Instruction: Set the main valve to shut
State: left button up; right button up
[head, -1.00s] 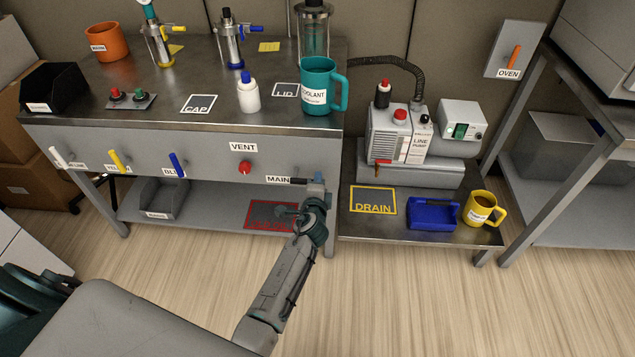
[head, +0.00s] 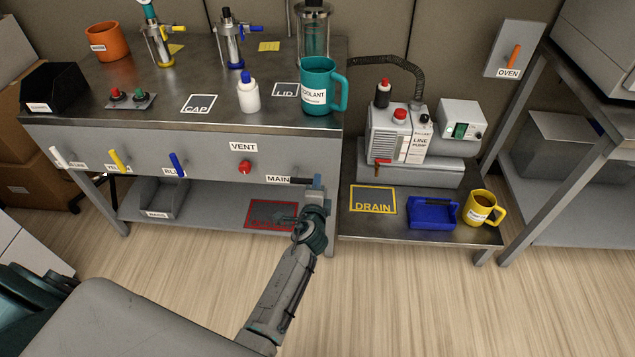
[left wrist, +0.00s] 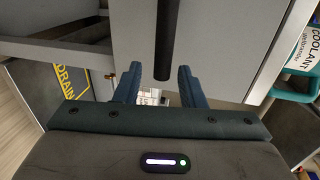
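The main valve's dark bar handle (head: 301,181) lies level across the bench's front panel, just right of the MAIN label (head: 278,178). In the left wrist view the black handle (left wrist: 166,40) comes down from the top and ends between the fingertips. My left gripper (head: 318,183) is at the handle's right end. In the left wrist view my left gripper (left wrist: 158,74) is open, with a gap on both sides of the handle. How deep the handle sits between the fingers I cannot tell. My right gripper is not in view.
A red VENT knob (head: 245,166) sits left of the handle on the same panel. The teal coolant mug (head: 319,88) stands on the bench edge above. The low table (head: 400,200) with a blue tray (head: 432,212) and yellow mug (head: 482,208) is to the right.

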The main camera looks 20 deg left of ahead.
pick_arm(q)
jog(key=v, duration=0.8)
jog(key=shift+p, duration=0.3)
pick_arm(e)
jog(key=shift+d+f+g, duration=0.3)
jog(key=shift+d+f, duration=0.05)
pick_arm(q)
jog(key=shift+s, duration=0.15)
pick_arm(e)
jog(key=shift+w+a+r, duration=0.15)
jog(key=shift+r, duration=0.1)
